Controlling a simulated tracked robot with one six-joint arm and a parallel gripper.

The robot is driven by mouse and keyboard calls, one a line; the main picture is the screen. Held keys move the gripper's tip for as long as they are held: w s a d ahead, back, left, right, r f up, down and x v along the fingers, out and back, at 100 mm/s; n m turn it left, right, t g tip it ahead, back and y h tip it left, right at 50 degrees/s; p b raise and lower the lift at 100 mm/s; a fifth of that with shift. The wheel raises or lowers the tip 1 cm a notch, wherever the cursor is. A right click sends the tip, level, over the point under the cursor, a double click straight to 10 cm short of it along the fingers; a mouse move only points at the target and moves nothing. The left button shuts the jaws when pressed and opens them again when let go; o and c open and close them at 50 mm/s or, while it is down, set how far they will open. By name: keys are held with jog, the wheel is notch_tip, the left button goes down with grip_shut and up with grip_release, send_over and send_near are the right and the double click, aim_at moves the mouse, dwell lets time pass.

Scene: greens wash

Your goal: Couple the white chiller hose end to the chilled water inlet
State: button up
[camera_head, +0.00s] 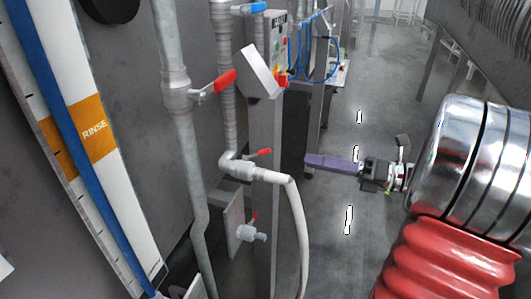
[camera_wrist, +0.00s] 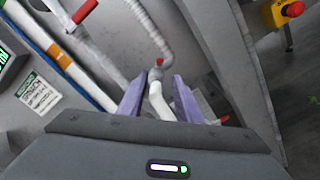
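A white hose (camera_head: 298,225) hangs from a pale grey fitting (camera_head: 240,167) with a red lever on the wall pipe. Its upper end (camera_head: 272,177) meets that fitting. Below it, a short pale stub (camera_head: 250,233) with a red lever sticks out of a grey wall plate; no label is readable, so I cannot tell if it is the chilled water inlet. My gripper (camera_head: 307,163) has purple fingers and is right of the hose's upper end. In the wrist view, the fingers (camera_wrist: 158,90) are apart, with the hose (camera_wrist: 160,103) seen between them. Contact is not visible.
A vertical pipe (camera_head: 187,150) with a red lever (camera_head: 225,80) stands left of the hose. A grey post (camera_head: 264,130) rises behind the hose. A panel with a blue cable (camera_head: 318,75) stands farther back. The floor (camera_head: 365,215) is clear behind my arm.

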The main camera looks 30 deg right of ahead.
aim_at(263, 152)
jog(key=shift+a, duration=0.1)
dwell(0.3)
jog(key=shift+x, duration=6.8)
jog(key=shift+f, duration=0.1)
jog(key=shift+c, duration=0.2)
grip_shut()
